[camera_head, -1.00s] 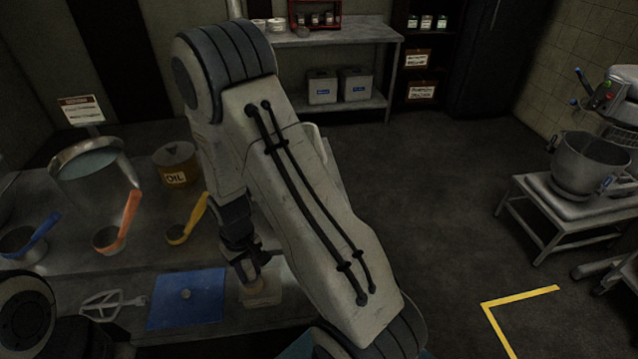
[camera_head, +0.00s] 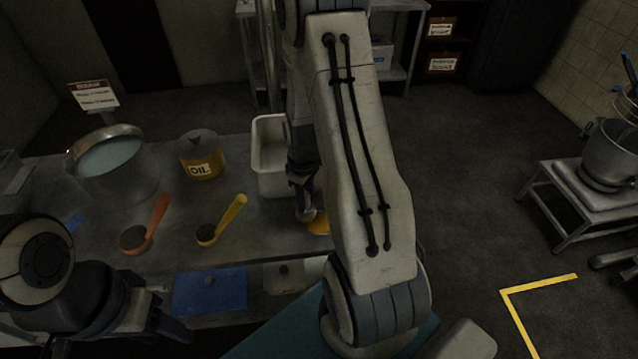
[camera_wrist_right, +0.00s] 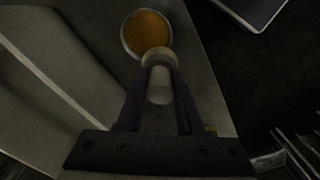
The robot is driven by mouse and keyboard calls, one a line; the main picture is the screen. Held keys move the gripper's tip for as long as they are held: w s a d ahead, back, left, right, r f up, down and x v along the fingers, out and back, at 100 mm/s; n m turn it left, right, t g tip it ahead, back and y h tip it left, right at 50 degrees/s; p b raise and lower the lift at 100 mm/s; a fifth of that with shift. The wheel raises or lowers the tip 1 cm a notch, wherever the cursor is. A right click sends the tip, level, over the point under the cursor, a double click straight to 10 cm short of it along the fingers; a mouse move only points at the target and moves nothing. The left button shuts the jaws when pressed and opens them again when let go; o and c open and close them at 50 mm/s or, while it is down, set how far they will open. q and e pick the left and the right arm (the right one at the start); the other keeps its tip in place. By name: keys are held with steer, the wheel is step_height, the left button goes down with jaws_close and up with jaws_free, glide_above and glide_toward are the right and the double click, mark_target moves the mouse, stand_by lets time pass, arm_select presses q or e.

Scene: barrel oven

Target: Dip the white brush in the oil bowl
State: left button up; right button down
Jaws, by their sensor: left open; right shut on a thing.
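My right gripper (camera_head: 302,188) is shut on the pale brush (camera_head: 307,213) and points down beside the oil bowl. The oil bowl (camera_head: 320,226), round with yellow-orange oil, stands on the table and is partly hidden by my right arm. In the right wrist view the brush (camera_wrist_right: 160,82) sits between the fingers (camera_wrist_right: 160,100). Its far end overlaps the near rim of the bowl (camera_wrist_right: 147,36) in the picture; I cannot tell whether it touches the oil. My left gripper (camera_head: 168,322) is open and empty at the lower left.
A white bin (camera_head: 262,160) stands just left of my right gripper. An oil can (camera_head: 202,160), a large pot (camera_head: 113,170) and orange (camera_head: 158,218) and yellow (camera_head: 232,212) handled scoops are on the table. A blue mat (camera_head: 225,290) lies near the front edge.

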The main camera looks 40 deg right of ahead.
steer(key=shift+n, duration=0.7)
steer(key=d+f+b, duration=0.1)
steer(key=s+d+f+b, duration=0.1)
steer(key=f+b, duration=0.1)
steer(key=d+f+b, duration=0.1)
steer(key=b, duration=0.1)
steer(key=shift+s+d+f, duration=0.25)
steer(key=shift+f, duration=0.1)
steer(key=shift+f+b, duration=0.35)
steer(key=shift+f, duration=0.15)
stand_by(0.5)
stand_by(1.0)
step_height(320, 180, up, 7)
steer(key=p, duration=0.6)
stand_by(0.4)
stand_by(0.5)
